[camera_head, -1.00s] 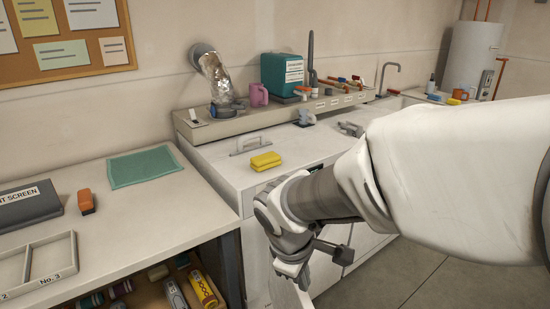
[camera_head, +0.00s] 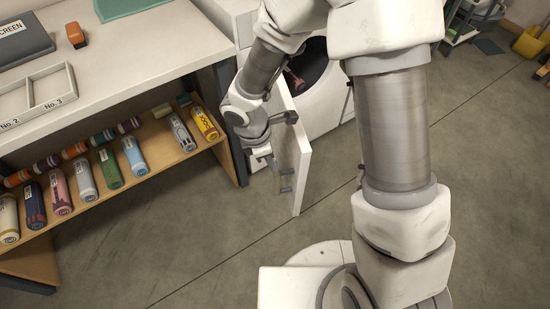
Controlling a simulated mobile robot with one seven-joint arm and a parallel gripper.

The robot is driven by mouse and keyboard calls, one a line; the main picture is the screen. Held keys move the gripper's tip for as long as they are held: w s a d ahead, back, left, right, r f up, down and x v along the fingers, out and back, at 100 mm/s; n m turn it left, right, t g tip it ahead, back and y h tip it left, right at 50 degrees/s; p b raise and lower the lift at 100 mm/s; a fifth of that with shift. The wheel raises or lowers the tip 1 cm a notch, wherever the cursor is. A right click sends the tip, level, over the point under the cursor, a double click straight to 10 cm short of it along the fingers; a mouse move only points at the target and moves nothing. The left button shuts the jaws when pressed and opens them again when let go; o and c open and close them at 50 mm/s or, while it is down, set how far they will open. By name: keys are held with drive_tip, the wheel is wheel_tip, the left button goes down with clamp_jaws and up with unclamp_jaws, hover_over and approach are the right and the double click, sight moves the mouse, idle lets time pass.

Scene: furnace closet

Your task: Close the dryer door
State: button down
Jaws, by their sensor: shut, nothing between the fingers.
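The dryer (camera_head: 345,100) is the white machine at the upper middle, with a dark round opening (camera_head: 318,75) partly covered by my arm. Something reddish shows inside the opening. The dryer door (camera_head: 301,165) is a white panel that stands open, jutting out toward me from the machine's left side. My gripper (camera_head: 268,160) points down on the left side of the door, close to its face. It is shut and holds nothing. I cannot tell whether it touches the door.
A bench (camera_head: 130,55) stands at the left, close to the door. Several bottles (camera_head: 109,168) lie on its lower wooden shelf (camera_head: 155,140). The grey floor (camera_head: 210,235) in front of the door is clear. A yellow dustpan-like object (camera_head: 530,42) is far right.

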drive_tip(key=b, duration=0.2)
approach(277, 174)
drive_tip(key=s+d+f, duration=0.3)
drive_tip(key=shift+w+d, duration=0.15)
drive_tip(key=shift+d, duration=0.75)
drive_tip(key=shift+w+d, duration=0.15)
drive_tip(key=shift+d, duration=0.7)
drive_tip(key=shift+d, duration=0.1)
